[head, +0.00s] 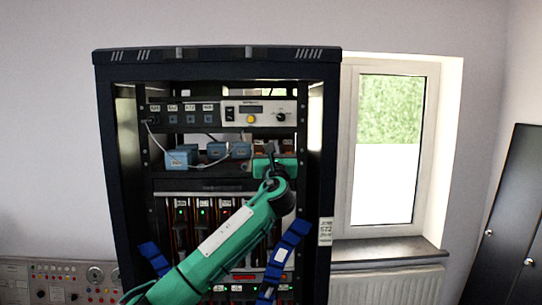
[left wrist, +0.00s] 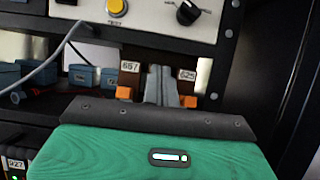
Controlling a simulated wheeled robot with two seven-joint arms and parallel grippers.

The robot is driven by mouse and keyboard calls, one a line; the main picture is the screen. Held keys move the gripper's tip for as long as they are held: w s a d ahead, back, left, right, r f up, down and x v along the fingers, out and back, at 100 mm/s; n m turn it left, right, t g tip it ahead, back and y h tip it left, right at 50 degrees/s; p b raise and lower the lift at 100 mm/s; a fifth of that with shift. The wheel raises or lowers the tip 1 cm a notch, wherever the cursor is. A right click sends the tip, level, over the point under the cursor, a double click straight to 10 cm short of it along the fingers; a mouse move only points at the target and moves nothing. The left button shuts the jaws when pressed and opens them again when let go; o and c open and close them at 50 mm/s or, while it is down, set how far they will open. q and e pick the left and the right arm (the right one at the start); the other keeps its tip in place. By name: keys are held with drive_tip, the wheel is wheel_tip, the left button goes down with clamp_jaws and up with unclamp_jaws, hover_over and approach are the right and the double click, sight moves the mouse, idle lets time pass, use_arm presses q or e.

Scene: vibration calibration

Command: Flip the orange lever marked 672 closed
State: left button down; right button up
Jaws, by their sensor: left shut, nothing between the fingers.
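My left gripper (left wrist: 160,84) is shut and empty, its grey fingers pointing into the rack in the left wrist view. In the head view, the left gripper (head: 271,150) is in front of the rack's middle shelf, below the grey control unit. Two orange levers flank the fingers in the left wrist view: one (left wrist: 124,93) under a label that seems to read 657, and one (left wrist: 189,101) under a label like 625. No label reading 672 can be made out. The fingers hide what lies between the two levers. Contact with a lever cannot be told. My right gripper is not in view.
The black rack (head: 105,150) frames the shelves. The control unit (head: 262,113) has a yellow button and a black knob. Blue boxes (head: 182,156) with pale cables sit left of the gripper. Blue straps (head: 284,255) hang lower down. A window (head: 388,150) is at right.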

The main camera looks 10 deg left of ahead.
use_arm(q)
drive_tip(key=shift+w+a+r, duration=0.15)
drive_tip(key=shift+w, duration=0.4)
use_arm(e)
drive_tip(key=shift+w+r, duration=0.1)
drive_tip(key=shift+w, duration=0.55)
use_arm(q)
drive_tip(key=shift+s+r, duration=0.1)
drive_tip(key=shift+s, duration=0.05)
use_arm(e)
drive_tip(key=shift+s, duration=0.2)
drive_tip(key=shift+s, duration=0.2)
